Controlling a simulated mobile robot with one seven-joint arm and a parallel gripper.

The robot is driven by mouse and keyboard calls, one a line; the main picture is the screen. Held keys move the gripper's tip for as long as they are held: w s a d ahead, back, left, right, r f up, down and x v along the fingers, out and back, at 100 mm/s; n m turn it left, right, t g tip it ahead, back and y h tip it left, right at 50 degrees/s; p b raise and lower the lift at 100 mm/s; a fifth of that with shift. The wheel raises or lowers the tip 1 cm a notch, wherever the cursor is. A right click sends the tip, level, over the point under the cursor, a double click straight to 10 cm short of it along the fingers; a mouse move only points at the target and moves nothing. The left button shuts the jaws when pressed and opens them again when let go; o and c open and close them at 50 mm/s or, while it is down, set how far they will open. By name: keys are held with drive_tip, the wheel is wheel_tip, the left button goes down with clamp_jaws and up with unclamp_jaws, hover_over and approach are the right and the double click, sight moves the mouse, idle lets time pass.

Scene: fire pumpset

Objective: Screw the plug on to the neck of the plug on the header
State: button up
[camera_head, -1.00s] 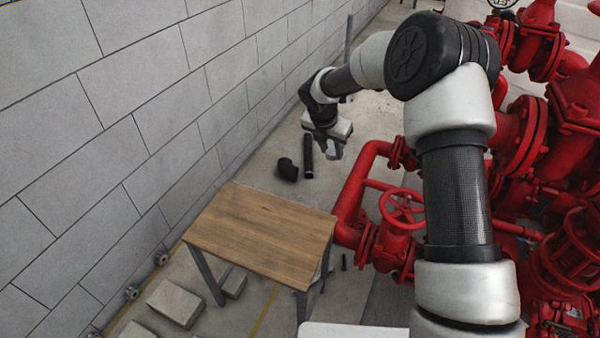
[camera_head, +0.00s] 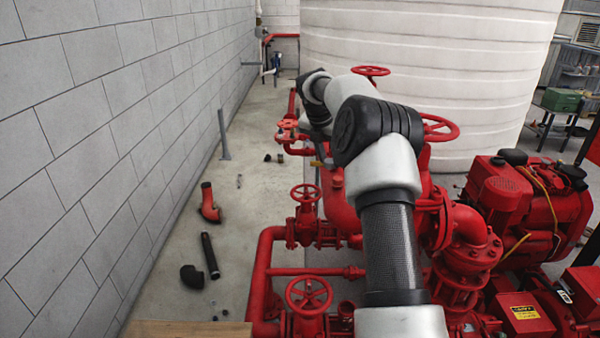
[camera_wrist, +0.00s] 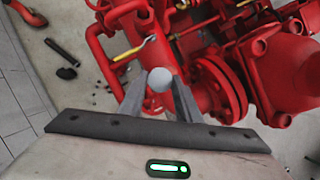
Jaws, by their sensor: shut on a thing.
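A pale grey round plug (camera_wrist: 160,78) sits between the fingertips of my gripper (camera_wrist: 161,90) in the wrist view. The fingers are shut on it, and its round end faces the camera. Red header pipework (camera_wrist: 110,62) lies beyond and below the plug. I cannot pick out the neck on the header for certain. In the head view my arm reaches over the red pipework (camera_head: 340,205), and its own links mostly hide the gripper and plug.
A valve with a yellow lever (camera_wrist: 133,48) is close beyond the plug. Red handwheels (camera_head: 309,294) and a white tank (camera_head: 430,75) surround the arm. Loose black pipe pieces (camera_head: 210,255) lie on the floor by the block wall (camera_head: 80,150). A wooden table edge (camera_head: 190,329) shows below.

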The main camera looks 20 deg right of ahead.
drive_tip(key=shift+s+d+r, duration=0.2)
drive_tip(key=shift+d+r, duration=0.4)
drive_tip(key=shift+d, duration=0.05)
drive_tip(key=shift+s+d+r, duration=0.15)
drive_tip(key=shift+d+r, duration=0.45)
drive_tip(key=b, duration=0.1)
hover_over(338, 178)
drive_tip(key=shift+s+a+f, duration=0.1)
drive_tip(key=shift+a+f, duration=0.05)
drive_tip(key=shift+f, duration=0.7)
drive_tip(key=shift+s+a+f, duration=0.1)
drive_tip(key=shift+a+f, duration=0.05)
drive_tip(key=shift+f, duration=0.75)
drive_tip(key=shift+s+a+f, duration=0.1)
drive_tip(key=shift+a+f, duration=0.05)
drive_tip(key=shift+f, duration=0.7)
drive_tip(key=shift+f, duration=1.35)
